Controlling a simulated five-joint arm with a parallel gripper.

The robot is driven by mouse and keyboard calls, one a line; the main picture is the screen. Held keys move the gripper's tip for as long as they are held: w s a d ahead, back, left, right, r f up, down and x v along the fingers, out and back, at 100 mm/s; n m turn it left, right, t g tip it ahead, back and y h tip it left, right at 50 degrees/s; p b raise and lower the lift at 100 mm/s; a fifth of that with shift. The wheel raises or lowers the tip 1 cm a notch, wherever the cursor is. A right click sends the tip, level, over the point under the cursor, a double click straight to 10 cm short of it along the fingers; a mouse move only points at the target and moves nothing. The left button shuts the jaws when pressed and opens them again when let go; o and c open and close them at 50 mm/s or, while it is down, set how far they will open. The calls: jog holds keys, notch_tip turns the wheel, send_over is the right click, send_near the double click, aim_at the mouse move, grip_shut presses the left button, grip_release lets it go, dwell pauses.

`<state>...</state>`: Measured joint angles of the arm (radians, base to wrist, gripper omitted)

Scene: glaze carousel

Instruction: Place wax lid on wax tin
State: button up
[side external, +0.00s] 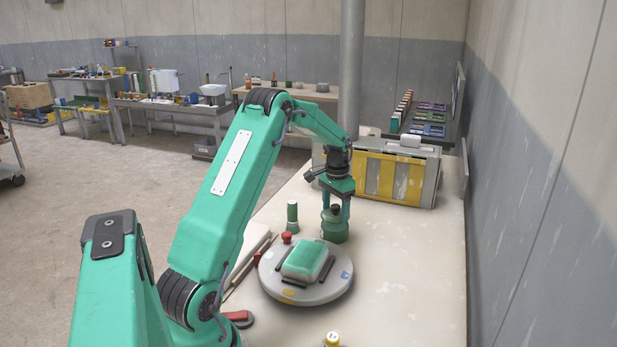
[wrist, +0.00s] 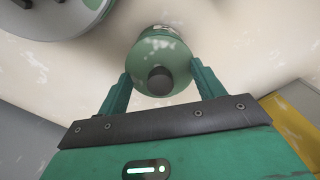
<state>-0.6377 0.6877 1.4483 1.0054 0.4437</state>
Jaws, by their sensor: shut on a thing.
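The wax lid (wrist: 160,50) is a round green disc with a dark knob (wrist: 160,80), seen from above in the wrist view. My gripper (wrist: 160,88) is shut on it, a finger at each side. The wax tin (side external: 334,231) is a green can on the table behind the turntable. In the side view my gripper (side external: 336,208) points down right over the tin, with the dark knob between its fingers. The lid looks lined up over the tin. I cannot tell whether it is fully seated, as my fingers hide the join.
A round grey turntable (side external: 333,288) carrying a green-topped block (side external: 306,261) stands just in front of the tin. A green cylinder (side external: 292,214) and a red knob (side external: 287,237) stand to the left. A yellow-framed case (side external: 397,180) is behind. The table's right side is clear.

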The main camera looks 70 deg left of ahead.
aim_at(336, 205)
jog(key=shift+f, duration=1.3)
jog(key=shift+f, duration=0.15)
jog(key=o, duration=1)
jog(key=shift+c, duration=0.2)
notch_tip(336, 205, up, 12)
jog(key=shift+r, duration=0.15)
jog(key=shift+d, duration=0.1)
